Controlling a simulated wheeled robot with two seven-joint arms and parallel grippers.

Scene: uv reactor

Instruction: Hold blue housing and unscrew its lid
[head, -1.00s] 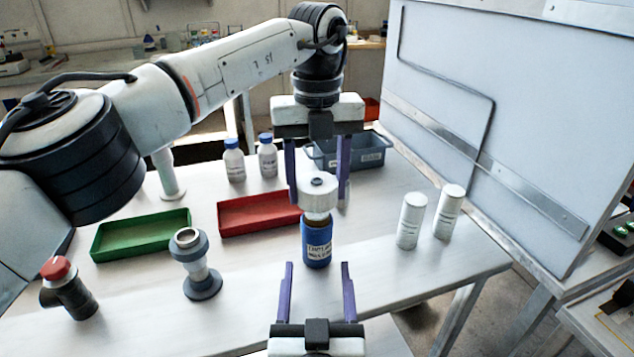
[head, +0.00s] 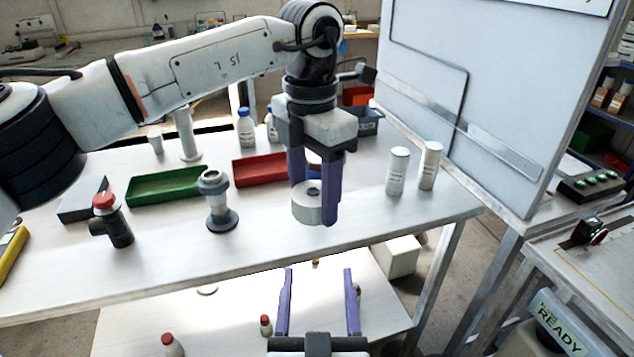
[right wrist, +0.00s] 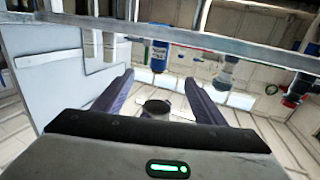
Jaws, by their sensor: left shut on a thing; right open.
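My left gripper (head: 316,202) is shut on the round white lid (head: 307,208), which has a dark centre on top. It holds the lid over the front part of the table, apart from the housing. The blue housing (head: 313,157) is almost wholly hidden behind the left gripper in the head view. In the right wrist view the blue housing (right wrist: 159,54) shows upside down, on the table between the white cylinders and the grey fitting. My right gripper (head: 317,275) is open and empty, in front of the table's front edge and below the lid in the picture.
Two white cylinders (head: 397,172) stand at the right of the table. A red tray (head: 258,170), a green tray (head: 165,187), a grey flanged fitting (head: 218,202) and a red-capped fitting (head: 113,222) stand at the left. A large white panel (head: 470,90) rises at the right.

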